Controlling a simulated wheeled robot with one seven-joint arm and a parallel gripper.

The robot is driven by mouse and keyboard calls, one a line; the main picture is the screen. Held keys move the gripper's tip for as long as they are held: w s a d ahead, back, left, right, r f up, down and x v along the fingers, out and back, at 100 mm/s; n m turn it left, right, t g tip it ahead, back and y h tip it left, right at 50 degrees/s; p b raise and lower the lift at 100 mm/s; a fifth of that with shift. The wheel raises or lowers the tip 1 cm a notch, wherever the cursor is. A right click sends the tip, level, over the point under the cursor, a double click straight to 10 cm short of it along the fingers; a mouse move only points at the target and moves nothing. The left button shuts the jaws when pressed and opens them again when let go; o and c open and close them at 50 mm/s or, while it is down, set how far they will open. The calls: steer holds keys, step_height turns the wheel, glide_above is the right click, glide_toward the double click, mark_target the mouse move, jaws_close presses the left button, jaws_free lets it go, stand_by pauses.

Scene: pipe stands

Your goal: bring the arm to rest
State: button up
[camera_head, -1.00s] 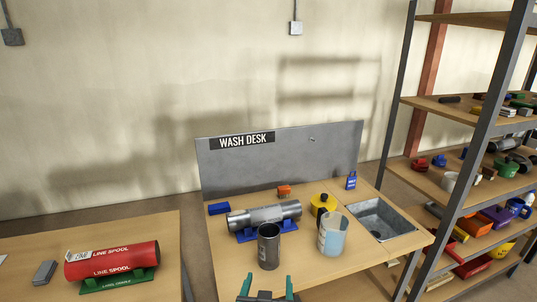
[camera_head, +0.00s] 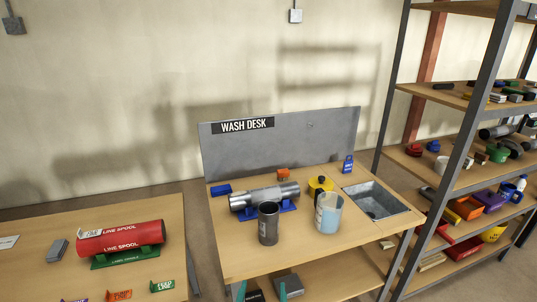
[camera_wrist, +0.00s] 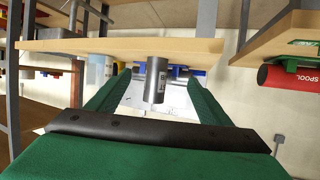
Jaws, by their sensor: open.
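My gripper (camera_head: 262,291) shows only as two green fingertips at the bottom edge of the head view, in front of the wash desk (camera_head: 235,262). In the wrist view its green fingers (camera_wrist: 158,82) are spread apart with nothing held between them. That view is upside down. A dark grey upright pipe piece (camera_head: 268,226) stands on the desk near its front; in the wrist view the pipe (camera_wrist: 157,85) shows beyond and between the fingers, apart from them. Most of my arm is out of view.
On the desk are a steel pipe (camera_head: 262,196) on a blue cradle, a pale cup (camera_head: 328,215), a yellow container (camera_head: 317,187) and a sink (camera_head: 376,200). A loaded shelf rack (camera_head: 458,140) stands right. A left table holds a red line spool (camera_head: 120,238).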

steer(key=s+a+f, duration=0.1)
steer(key=s+f, duration=0.4)
steer(key=s, duration=0.4)
steer(key=s+f, duration=0.6)
steer(key=s, duration=0.3)
steer(key=s+d+r, duration=0.1)
steer(key=s, duration=0.8)
steer(key=s+d+r+t, duration=0.1)
steer(key=s, duration=0.8)
steer(key=shift+d+n+t, duration=0.25)
steer(key=shift+n+t, duration=0.05)
steer(key=shift+n, duration=0.1)
steer(key=shift+r, duration=0.1)
